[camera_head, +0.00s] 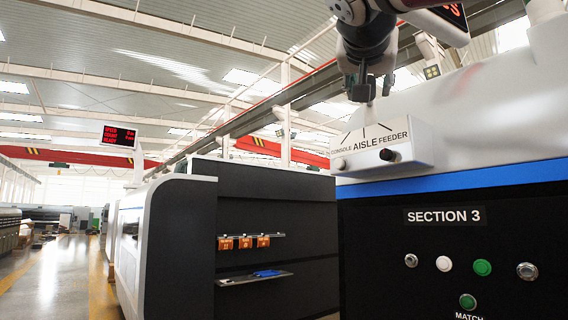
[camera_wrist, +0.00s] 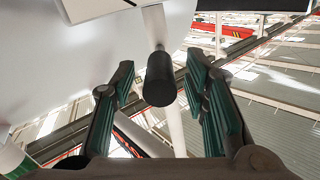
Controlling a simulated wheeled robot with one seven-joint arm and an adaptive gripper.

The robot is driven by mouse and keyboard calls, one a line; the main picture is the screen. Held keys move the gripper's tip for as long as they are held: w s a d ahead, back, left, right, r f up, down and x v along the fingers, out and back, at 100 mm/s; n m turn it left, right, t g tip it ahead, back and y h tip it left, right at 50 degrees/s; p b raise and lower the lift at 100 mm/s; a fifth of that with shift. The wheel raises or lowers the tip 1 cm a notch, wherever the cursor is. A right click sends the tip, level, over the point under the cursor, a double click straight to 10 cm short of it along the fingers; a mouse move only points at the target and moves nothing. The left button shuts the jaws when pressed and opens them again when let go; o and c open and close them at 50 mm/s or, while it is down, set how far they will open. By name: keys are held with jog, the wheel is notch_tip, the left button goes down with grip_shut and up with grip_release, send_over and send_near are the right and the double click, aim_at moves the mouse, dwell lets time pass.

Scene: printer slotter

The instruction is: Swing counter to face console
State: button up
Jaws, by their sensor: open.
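The counter (camera_head: 456,12) is partly in view at the top right of the head view, a dark display with red digits cut off by the picture's edge. Below it is a white label box (camera_head: 365,163) marked CONSOLE, AISLE and FEEDER, with a black knob (camera_head: 388,154) on its front. My gripper (camera_head: 362,90) hangs above this box. In the wrist view my gripper (camera_wrist: 163,100) is open, with a black cylindrical handle (camera_wrist: 160,78) on a pale rod between its green-padded fingers. Neither finger visibly grips the handle. Most of the counter's mount is hidden by my arm.
The black SECTION 3 panel (camera_head: 440,270) with several buttons is at the lower right, under a white machine housing (camera_head: 500,125). A dark cabinet (camera_head: 275,190) with orange tags stands left of it. The aisle floor (camera_head: 50,270) is open at far left.

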jog(key=shift+p+x, duration=0.35)
jog(key=shift+x, duration=1.6)
jog(key=shift+c, duration=0.2)
grip_shut()
